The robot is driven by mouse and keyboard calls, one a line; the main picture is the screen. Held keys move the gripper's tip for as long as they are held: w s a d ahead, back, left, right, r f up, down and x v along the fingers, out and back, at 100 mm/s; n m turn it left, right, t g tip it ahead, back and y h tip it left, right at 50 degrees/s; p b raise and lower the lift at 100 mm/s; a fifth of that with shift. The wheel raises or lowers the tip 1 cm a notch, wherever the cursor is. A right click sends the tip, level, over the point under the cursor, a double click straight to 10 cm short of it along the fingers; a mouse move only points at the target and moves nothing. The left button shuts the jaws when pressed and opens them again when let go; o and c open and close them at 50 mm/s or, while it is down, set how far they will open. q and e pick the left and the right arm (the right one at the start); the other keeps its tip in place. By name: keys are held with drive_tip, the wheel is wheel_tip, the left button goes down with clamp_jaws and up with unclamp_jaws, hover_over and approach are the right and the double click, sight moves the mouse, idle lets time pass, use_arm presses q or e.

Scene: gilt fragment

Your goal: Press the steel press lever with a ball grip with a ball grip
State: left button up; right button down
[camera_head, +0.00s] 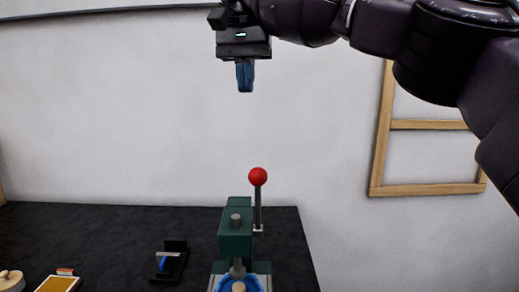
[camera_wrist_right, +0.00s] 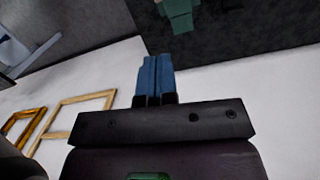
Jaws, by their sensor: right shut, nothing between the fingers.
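The press lever (camera_head: 258,205) is a steel rod with a red ball grip (camera_head: 257,176) on top. It stands upright on the right side of a green press (camera_head: 236,240) at the bottom middle of the head view. My right gripper (camera_head: 245,88) points down, high above the ball and slightly to its left, apart from it. Its blue fingers are together and hold nothing; they also show in the right wrist view (camera_wrist_right: 155,80). Part of the green press (camera_wrist_right: 180,12) shows at the top of the wrist view; the red ball is not visible there. My left gripper is not in view.
The press stands on a dark table (camera_head: 120,225) against a white wall. A black holder with a blue item (camera_head: 170,262) lies left of it. A gold-topped block (camera_head: 58,284) and a round wooden piece (camera_head: 10,280) are farther left. A wooden frame (camera_head: 378,150) is at right.

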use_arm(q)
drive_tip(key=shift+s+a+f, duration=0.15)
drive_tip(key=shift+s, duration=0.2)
use_arm(e)
drive_tip(key=shift+s+d+n, duration=0.2)
drive_tip(key=shift+s+n, duration=0.15)
drive_tip(key=shift+n, duration=0.45)
use_arm(q)
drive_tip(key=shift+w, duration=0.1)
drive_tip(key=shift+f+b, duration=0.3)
drive_tip(key=shift+b, duration=0.05)
use_arm(e)
drive_tip(key=s+d+f, duration=0.1)
drive_tip(key=s+f, duration=0.3)
drive_tip(key=f, duration=0.8)
drive_tip(key=shift+s, duration=0.3)
